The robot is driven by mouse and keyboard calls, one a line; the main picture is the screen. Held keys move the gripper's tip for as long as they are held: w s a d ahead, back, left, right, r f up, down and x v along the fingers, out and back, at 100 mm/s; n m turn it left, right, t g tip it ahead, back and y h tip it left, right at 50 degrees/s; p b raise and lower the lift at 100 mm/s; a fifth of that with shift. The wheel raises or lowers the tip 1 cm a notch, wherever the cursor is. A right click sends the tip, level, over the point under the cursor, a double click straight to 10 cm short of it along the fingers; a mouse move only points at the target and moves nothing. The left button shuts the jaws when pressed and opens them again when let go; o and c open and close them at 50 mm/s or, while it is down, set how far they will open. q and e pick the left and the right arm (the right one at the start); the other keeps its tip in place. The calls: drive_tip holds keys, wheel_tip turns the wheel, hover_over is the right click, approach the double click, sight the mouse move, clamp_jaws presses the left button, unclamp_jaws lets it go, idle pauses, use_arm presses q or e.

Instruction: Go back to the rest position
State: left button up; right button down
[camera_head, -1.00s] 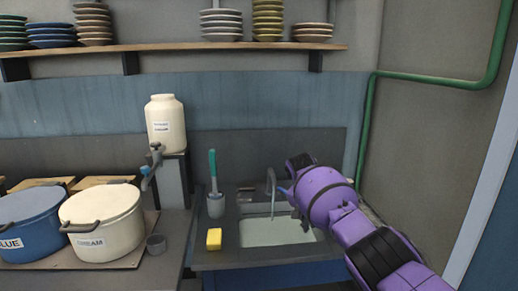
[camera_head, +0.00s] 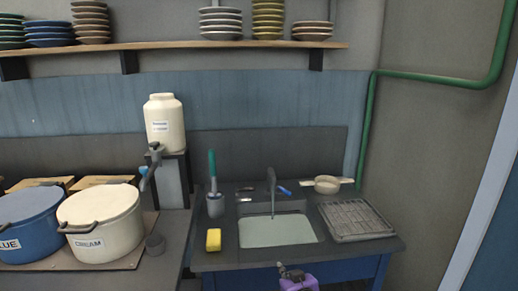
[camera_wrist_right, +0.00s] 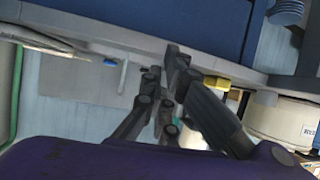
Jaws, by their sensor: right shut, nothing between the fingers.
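My right gripper (camera_head: 290,271) shows at the bottom of the head view, low in front of the blue sink cabinet (camera_head: 345,270). Its dark fingers also fill the middle of the right wrist view (camera_wrist_right: 172,100); they are shut with nothing between them. Only a small purple part of the right arm shows below the fingers in the head view. My left gripper is in neither view.
The sink (camera_head: 278,231) has a tap (camera_head: 271,188) with water running. A drying rack (camera_head: 357,219), a strainer-like pan (camera_head: 327,185), a yellow sponge (camera_head: 213,240) and a brush in a cup (camera_head: 215,206) are around it. A cream pot (camera_head: 105,215) stands left.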

drive_tip(key=s+d+f+m+g+h, duration=0.1)
drive_tip(key=s+d+f, duration=0.3)
drive_tip(key=s, duration=1.1)
drive_tip(key=s+d+f+m+g, duration=0.1)
drive_tip(key=s+d+f, duration=0.2)
drive_tip(key=s+f, duration=0.5)
drive_tip(key=s+d+f+m+g+h, duration=0.1)
drive_tip(key=s+d+f, duration=0.3)
drive_tip(key=s, duration=1.7)
drive_tip(key=shift+s+d+f+g+h, duration=0.3)
drive_tip(key=shift+s+d+f+g, duration=0.1)
drive_tip(key=shift+f, duration=0.5)
